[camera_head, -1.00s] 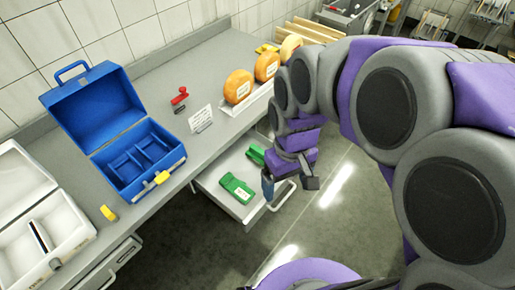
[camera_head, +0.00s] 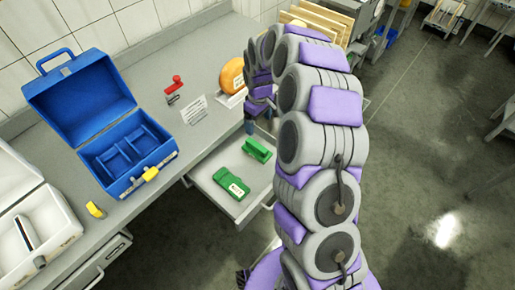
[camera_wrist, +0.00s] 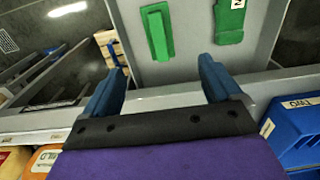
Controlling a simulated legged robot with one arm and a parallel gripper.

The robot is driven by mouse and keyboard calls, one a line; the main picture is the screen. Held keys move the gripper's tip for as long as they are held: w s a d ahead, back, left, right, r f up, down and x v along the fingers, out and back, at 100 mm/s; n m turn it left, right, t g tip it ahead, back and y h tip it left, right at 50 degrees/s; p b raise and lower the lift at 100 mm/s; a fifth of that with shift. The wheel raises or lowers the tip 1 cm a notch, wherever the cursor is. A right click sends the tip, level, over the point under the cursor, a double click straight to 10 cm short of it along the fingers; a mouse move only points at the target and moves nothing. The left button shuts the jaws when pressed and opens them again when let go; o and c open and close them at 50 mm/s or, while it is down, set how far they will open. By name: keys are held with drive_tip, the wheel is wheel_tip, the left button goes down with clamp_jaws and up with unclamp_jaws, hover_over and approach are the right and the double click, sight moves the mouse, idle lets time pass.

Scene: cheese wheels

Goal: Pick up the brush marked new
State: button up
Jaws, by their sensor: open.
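Two green brushes lie apart in the open drawer (camera_head: 213,192). The nearer brush (camera_head: 230,181) has a white label, too small to read in the head view. The farther brush (camera_head: 257,149) shows no label. In the wrist view, the labelled brush (camera_wrist: 230,22) is at top right, its label cut by the frame edge with a letter like N showing. The other brush (camera_wrist: 157,32) is at top left. My gripper (camera_head: 262,122) is open and empty at the drawer's far side, by the counter edge. Its two blue fingers (camera_wrist: 160,80) point toward the drawer.
An open blue case (camera_head: 130,150) and an open white case (camera_head: 55,225) stand on the counter (camera_head: 170,65). A red-handled stamp (camera_head: 174,85), a small sign (camera_head: 194,109) and an orange cheese wheel (camera_head: 232,74) stand near my arm.

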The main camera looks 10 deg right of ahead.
drive_tip(key=f, duration=0.1)
drive_tip(key=b, duration=0.3)
approach(256, 149)
drive_tip(key=f, duration=0.2)
drive_tip(key=w+f, duration=0.1)
drive_tip(key=f, duration=0.1)
drive_tip(key=d+f, duration=0.1)
drive_tip(key=f, duration=0.1)
drive_tip(key=shift+w+f, duration=0.2)
drive_tip(key=shift+f, duration=0.2)
drive_tip(key=shift+a+f, duration=0.2)
drive_tip(key=shift+f, duration=0.2)
wheel_tip(256, 149, down, 5)
drive_tip(key=shift+a+r+b, duration=0.1)
drive_tip(key=shift+r+b, duration=0.05)
drive_tip(key=shift+b, duration=0.6)
drive_tip(key=shift+r, duration=0.1)
drive_tip(key=c, duration=1.2)
